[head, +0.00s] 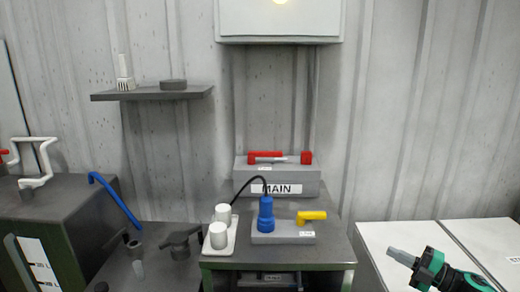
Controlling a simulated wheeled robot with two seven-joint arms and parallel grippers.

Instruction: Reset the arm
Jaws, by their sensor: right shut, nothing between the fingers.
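My right gripper (402,257) is at the lower right of the head view, with grey fingers and a green and black wrist behind them. Its fingers are shut and hold nothing. They point left, and in the picture they lie over a pale cabinet top; I cannot tell how high above it. The gripper is apart from the blue plug (266,214) and the yellow handle (311,216) on the middle bench. My left gripper is not in view.
The bench (335,254) carries a grey MAIN box (223,181) with a red handle (306,157), plus white cylinders (218,235) on a plate. A pale cabinet (380,236) stands right. A dark box (60,212) with a blue lever (118,203) stands left. A shelf (130,95) hangs above.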

